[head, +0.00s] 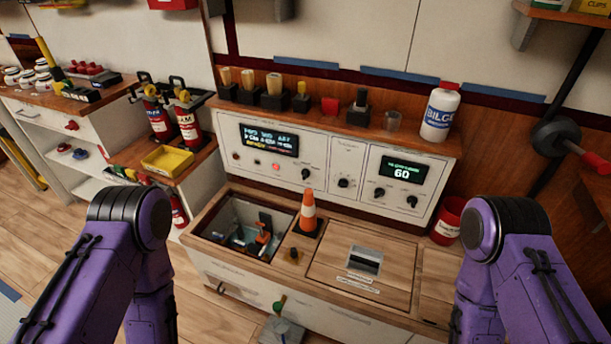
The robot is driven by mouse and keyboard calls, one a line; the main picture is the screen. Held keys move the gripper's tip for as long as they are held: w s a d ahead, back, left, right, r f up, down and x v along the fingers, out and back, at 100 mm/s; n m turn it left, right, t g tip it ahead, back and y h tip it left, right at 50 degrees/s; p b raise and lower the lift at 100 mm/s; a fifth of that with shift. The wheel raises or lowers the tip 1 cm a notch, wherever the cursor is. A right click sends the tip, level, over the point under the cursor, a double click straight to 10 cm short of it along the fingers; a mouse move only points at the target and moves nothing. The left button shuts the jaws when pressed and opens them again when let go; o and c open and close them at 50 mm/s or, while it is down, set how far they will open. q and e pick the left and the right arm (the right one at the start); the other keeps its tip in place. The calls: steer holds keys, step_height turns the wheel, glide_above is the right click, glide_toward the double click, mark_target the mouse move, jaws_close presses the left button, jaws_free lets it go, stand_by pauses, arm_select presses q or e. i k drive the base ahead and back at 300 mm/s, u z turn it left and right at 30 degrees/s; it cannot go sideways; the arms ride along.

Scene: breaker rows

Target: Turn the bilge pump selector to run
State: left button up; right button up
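A white control panel (322,178) stands at the back of the wooden bench. It carries several black rotary knobs: one right of the left display (306,174), one in the middle section (343,182), and two under the right display (380,193) (411,201). Their labels are too small to read, so I cannot tell which is the bilge pump selector or where it points. A small dark knob (292,255) also sits on the bench top beside an open well. Both my purple arms show at the lower left and lower right, apart from the panel. Neither gripper is in view.
An orange cone (308,212) stands on the bench before the panel, right of the open well (240,226). A bottle marked BILGE (439,112) stands on the shelf above. A red bucket (447,220) is at right. A green-topped lever (280,303) rises at the front.

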mark_target(304, 173)
steer(key=z, duration=2.15)
steer(key=k, duration=0.95)
steer(key=u, duration=1.5)
steer(key=i, duration=1)
